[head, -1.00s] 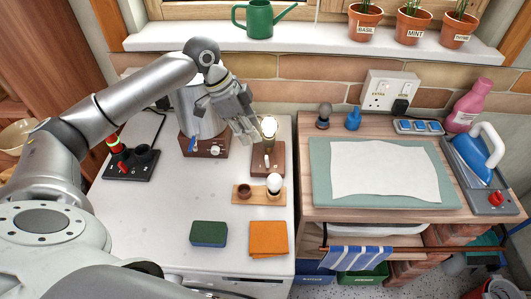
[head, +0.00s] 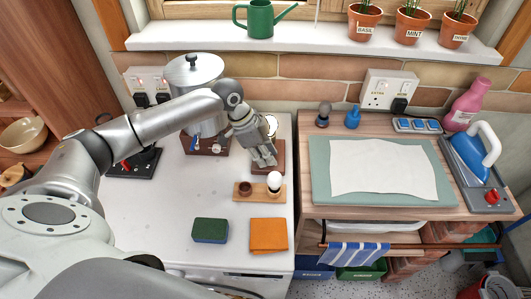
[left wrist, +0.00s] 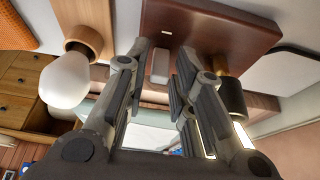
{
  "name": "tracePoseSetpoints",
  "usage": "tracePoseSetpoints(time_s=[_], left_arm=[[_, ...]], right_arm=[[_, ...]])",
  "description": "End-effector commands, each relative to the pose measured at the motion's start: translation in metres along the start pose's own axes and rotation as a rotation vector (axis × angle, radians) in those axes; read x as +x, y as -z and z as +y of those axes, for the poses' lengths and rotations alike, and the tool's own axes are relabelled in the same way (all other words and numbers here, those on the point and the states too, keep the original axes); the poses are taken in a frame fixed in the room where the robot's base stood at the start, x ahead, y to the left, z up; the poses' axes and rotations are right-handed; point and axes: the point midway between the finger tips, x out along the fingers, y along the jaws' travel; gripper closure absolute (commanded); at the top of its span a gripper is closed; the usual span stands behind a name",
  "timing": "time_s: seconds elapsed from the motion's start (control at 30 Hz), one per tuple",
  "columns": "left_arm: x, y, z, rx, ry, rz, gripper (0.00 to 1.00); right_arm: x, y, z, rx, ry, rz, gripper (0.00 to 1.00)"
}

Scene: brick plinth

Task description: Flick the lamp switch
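The lamp has a reddish-brown wooden base (head: 282,150) on the white worktop, with a bright round bulb (head: 272,122) at its rear. In the left wrist view the base (left wrist: 215,20) fills the top middle, with a pale rectangular switch (left wrist: 159,66) on it. The lamp's black-and-brass holder (left wrist: 232,95) is at the right there. My left gripper (head: 264,163) is over the lamp base and hides the switch in the head view. In the left wrist view its fingers (left wrist: 163,55) are apart, either side of the switch, with nothing held. My right gripper is not in view.
A wooden holder (head: 258,197) with a white bulb (head: 274,181) stands just in front of the lamp. A metal pot (head: 193,72) is behind left. A green sponge (head: 210,230) and orange cloth (head: 268,235) lie nearer, with clear worktop to their left.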

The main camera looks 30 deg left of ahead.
Motion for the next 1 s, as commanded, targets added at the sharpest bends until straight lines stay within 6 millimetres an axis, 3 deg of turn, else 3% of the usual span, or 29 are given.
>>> tracePoseSetpoints(time_s=[0.03,0.17,0.37,0.7,1.0], left_arm=[[0.0,0.0,0.0,0.0,0.0,0.0,0.83],[0.0,0.0,0.0,0.0,0.0,0.0,1.0],[-0.002,0.002,0.0,0.0,-0.001,-0.007,1.0],[-0.003,0.011,0.001,0.002,-0.005,-0.164,1.0],[0.003,0.012,0.0,0.001,-0.002,-0.259,1.0]], right_arm=[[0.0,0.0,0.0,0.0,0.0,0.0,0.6],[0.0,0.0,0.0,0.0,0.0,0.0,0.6],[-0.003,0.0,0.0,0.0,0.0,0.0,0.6],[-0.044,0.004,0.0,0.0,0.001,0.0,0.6],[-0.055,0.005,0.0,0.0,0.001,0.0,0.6]])
